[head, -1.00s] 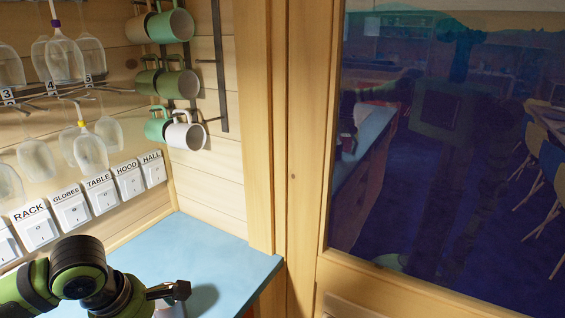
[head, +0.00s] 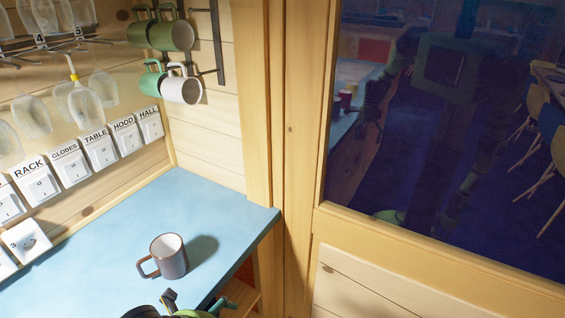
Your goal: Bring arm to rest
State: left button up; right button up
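A grey-brown mug (head: 174,266) with a pale inside stands upright on the blue counter (head: 120,225), its handle toward the left. Part of my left arm (head: 185,314) shows at the bottom edge, in front of the mug and apart from it. Only its top is in the picture, with a dark piece sticking up, so I cannot tell whether its gripper is open or shut. Nothing is seen held there. My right gripper is not in view.
Several mugs hang on the wall rack, including a white mug (head: 182,86). Stemmed glasses (head: 84,105) hang at upper left above labelled switches (head: 100,149). A wooden post (head: 291,150) and dark reflective glass (head: 440,130) bound the right. The counter around the mug is clear.

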pick_arm(q)
jog(key=s+a+f+n+y, duration=0.1)
jog(key=s+a+f+n, duration=0.25)
jog(key=n, duration=0.35)
jog(key=s+a+f+n+g+y, duration=0.1)
jog(key=s+a+f+n, duration=0.1)
jog(key=s+n, duration=0.3)
jog(key=s+a+f+n+y, duration=0.2)
jog(key=s+a+n, duration=0.1)
jog(key=n, duration=0.5)
notch_tip(320, 180, down, 25)
jog(key=s+g+b, duration=0.1)
jog(key=s, duration=0.1)
jog(key=s+a+f+g+b, duration=0.1)
jog(key=s+a+f, duration=0.1)
jog(key=s+f, duration=1.2)
jog(key=shift+s+f+m+g, duration=0.15)
jog(key=shift+s+m+g, duration=0.15)
jog(key=shift+s, duration=0.45)
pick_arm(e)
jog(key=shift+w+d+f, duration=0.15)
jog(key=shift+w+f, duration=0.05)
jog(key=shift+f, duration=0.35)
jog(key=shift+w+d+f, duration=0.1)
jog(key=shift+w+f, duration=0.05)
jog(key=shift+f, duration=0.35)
